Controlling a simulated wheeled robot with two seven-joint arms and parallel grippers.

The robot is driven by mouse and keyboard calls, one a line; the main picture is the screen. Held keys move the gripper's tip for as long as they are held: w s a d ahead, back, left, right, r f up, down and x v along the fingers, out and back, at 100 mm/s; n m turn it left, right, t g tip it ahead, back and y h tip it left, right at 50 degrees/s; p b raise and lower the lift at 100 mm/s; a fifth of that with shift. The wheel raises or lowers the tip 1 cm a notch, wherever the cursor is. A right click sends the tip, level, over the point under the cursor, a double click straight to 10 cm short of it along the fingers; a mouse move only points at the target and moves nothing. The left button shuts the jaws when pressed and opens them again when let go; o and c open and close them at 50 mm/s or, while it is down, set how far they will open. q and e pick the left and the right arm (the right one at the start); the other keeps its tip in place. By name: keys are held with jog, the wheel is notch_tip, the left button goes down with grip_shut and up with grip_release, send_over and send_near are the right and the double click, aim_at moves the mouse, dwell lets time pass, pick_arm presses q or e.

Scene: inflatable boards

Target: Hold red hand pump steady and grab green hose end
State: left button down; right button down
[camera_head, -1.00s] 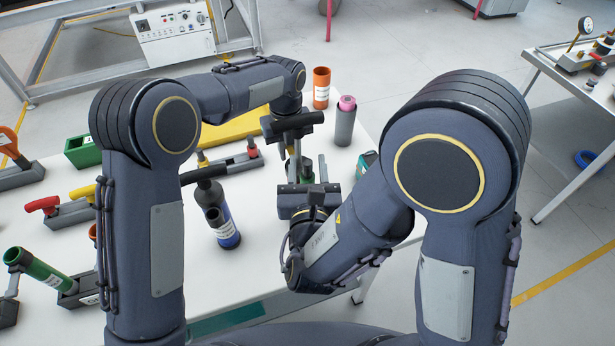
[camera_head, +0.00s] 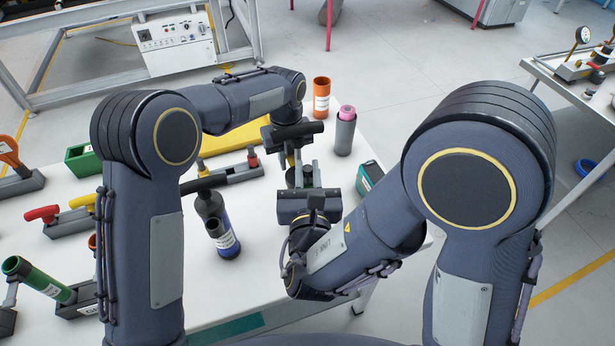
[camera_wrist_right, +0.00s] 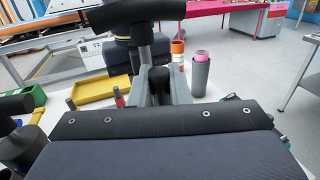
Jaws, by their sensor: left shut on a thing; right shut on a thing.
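My left gripper (camera_head: 296,150) reaches down over the table's far right part. I cannot tell whether this is part of the pump or hose. A red-handled piece on a dark base (camera_head: 42,213) is at the left, apart from both grippers. A green tube (camera_head: 40,278) leans on a dark stand at the front left. No clear green hose end shows near the grippers.
A dark bottle with a blue lower part (camera_head: 224,238) stands left of my right gripper. An orange tube (camera_head: 321,97) and a grey cylinder with a pink top (camera_head: 345,135) stand beyond. A yellow tray (camera_wrist_right: 103,91) and a green box (camera_head: 83,158) are at the back.

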notch_tip(320, 180, up, 9)
jog(key=shift+f, duration=0.1)
pick_arm(q)
jog(key=c, duration=1.3)
grip_release()
jog(key=shift+o, duration=0.2)
notch_tip(320, 180, up, 12)
jog(key=shift+s, duration=0.1)
pick_arm(e)
jog(key=shift+s, duration=0.1)
